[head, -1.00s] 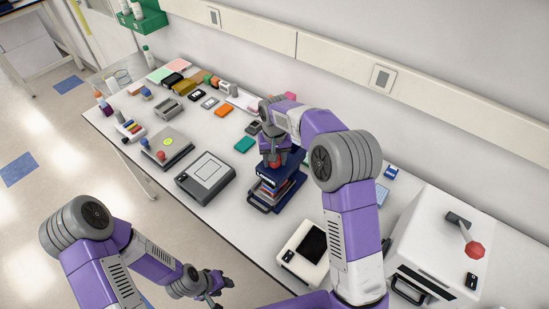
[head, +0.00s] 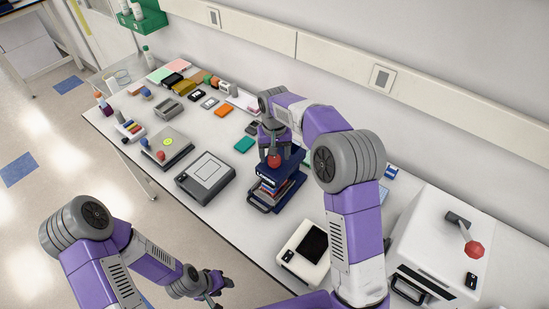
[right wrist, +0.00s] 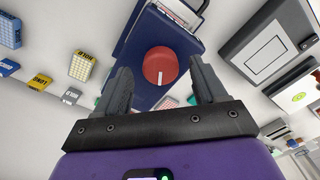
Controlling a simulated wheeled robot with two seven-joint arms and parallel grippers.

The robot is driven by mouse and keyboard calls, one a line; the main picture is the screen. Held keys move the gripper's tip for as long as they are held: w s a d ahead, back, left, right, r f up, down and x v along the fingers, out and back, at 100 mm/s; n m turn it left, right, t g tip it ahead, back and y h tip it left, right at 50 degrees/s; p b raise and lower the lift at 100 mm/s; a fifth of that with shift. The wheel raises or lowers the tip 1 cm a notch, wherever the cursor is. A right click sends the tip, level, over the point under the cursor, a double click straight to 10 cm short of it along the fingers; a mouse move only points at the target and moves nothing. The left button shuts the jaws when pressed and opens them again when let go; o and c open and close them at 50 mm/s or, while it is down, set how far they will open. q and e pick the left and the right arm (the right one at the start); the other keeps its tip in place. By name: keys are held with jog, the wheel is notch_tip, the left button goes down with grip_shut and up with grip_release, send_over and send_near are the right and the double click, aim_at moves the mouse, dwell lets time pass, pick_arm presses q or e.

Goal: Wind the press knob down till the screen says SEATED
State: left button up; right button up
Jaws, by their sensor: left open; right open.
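The press is a dark blue stand (head: 291,190) on the bench, with a red round knob (head: 275,160) on top. In the right wrist view the knob (right wrist: 159,66) faces me and carries a white line. My right gripper (right wrist: 160,78) is open, its fingers to either side of the knob and apart from it. In the head view this gripper (head: 275,152) is just above the knob. My left gripper (head: 218,284) is open and empty, low at the front, away from the press. A small label on the press front is too small to read, and I cannot make out any SEATED wording.
A grey flat device (head: 205,178) stands left of the press, and a white device with a black panel (head: 303,250) stands to its front right. A large white box (head: 440,240) with a red-knobbed lever is at right. Small coloured boxes line the back.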

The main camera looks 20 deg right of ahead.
aim_at(274, 159)
jog(key=shift+r, duration=2.4)
